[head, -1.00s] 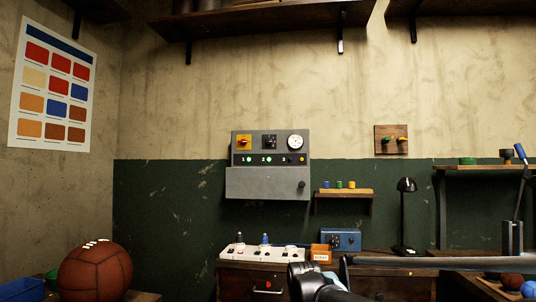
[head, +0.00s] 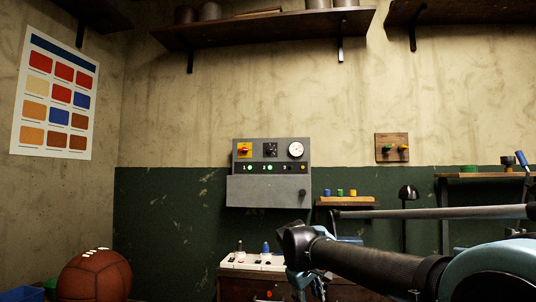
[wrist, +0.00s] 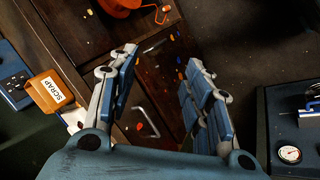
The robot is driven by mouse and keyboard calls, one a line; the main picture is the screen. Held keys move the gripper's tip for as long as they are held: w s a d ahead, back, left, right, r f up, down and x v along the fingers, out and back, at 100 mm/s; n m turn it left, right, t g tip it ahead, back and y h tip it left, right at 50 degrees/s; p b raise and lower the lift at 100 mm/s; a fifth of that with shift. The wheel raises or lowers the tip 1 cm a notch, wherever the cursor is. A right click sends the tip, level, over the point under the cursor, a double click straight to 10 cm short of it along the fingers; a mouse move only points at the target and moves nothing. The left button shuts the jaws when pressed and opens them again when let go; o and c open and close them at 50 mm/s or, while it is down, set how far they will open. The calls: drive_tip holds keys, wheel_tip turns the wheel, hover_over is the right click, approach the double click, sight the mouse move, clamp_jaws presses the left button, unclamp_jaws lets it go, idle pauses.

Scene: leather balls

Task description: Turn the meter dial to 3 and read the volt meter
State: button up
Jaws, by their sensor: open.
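A grey wall panel (head: 268,188) hangs on the back wall in the head view. On its upper row are a yellow plate with a red knob (head: 244,150), a black dial (head: 270,150) and a round white meter (head: 296,150). Below are the numbers 1, 2 and 3; lamps by 1 and 2 glow green. The dial's setting and the meter reading are too small to tell. My gripper (wrist: 162,60) is open and empty in the wrist view, above a dark wooden surface. In the head view it is low, below the panel, apart from it.
A white power strip (head: 254,262) lies on the bench. A small shelf (head: 346,203) with coloured pegs is right of the panel. An orange SCRAP box (wrist: 50,90) and a gauge (wrist: 289,154) show in the wrist view. A brown ball (head: 94,275) is lower left.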

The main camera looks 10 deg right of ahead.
sight(269, 149)
drive_tip(key=w+r+n+t+h, duration=0.25)
drive_tip(key=w+r+n, duration=0.25)
drive_tip(key=w+r, duration=0.5)
drive_tip(key=w+r+n+t+h, duration=0.1)
drive_tip(key=w+r+n+t, duration=0.35)
drive_tip(key=r, duration=0.95)
drive_tip(key=w+a+r+n+t, duration=0.2)
drive_tip(key=w+a+r+n, duration=0.3)
drive_tip(key=r, duration=0.4)
drive_tip(key=w+a+r+n+t, duration=0.25)
drive_tip(key=w+r+n, duration=0.3)
drive_tip(key=r, duration=0.35)
drive_tip(key=w+a+r+n+t, duration=0.1)
drive_tip(key=w+a+r+n, duration=0.4)
drive_tip(key=r, duration=0.4)
drive_tip(key=shift+m+y, duration=0.35)
drive_tip(key=shift+m, duration=0.15)
drive_tip(key=x, duration=1.8)
drive_tip(key=shift+a, duration=0.1)
drive_tip(key=c, duration=1.1)
